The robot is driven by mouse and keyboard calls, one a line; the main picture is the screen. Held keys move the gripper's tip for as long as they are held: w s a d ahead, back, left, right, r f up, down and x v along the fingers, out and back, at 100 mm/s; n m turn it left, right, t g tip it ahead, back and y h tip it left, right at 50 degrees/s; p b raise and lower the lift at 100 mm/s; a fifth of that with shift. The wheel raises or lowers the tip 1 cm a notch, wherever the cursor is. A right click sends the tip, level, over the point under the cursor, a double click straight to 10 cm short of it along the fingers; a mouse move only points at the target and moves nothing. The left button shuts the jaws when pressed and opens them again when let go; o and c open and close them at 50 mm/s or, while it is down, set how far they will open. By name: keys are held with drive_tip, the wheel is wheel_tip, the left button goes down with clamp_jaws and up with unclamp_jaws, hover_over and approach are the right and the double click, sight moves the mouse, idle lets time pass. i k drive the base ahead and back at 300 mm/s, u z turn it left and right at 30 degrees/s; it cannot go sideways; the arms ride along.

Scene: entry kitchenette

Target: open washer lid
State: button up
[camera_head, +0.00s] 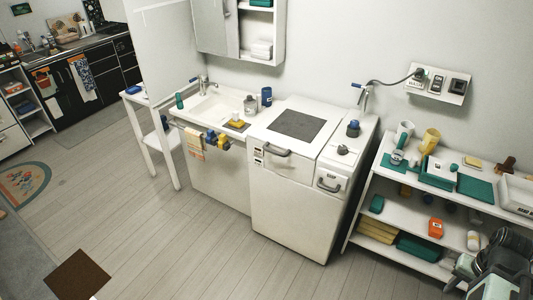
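The white washer (290,215) stands against the back wall, right of the sink counter. Its lid (298,123), with a dark grey panel, lies flat on top and looks shut. A grey curved handle (276,152) is at the lid's front edge. A narrower white section with its own handle (330,184) adjoins on the right. Parts of my arm, dark grey and pale green, show at the bottom right corner, well away from the washer. I cannot make out the gripper's fingers there.
A white shelf rack (408,220) with cups, trays and boxes stands right of the washer. A towel (194,143) hangs at the sink counter. The floor (190,250) in front is clear, with a brown mat (77,276) lower left.

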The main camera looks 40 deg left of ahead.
sight(304, 131)
drive_tip(key=u, duration=0.65)
drive_tip(key=i, duration=0.9)
drive_tip(key=u, duration=1.2)
drive_tip(key=i, duration=0.5)
drive_tip(key=u, duration=0.1)
drive_tip(key=k, duration=0.45)
drive_tip(key=u, duration=2.2)
drive_tip(key=i, duration=0.2)
drive_tip(key=z, duration=0.3)
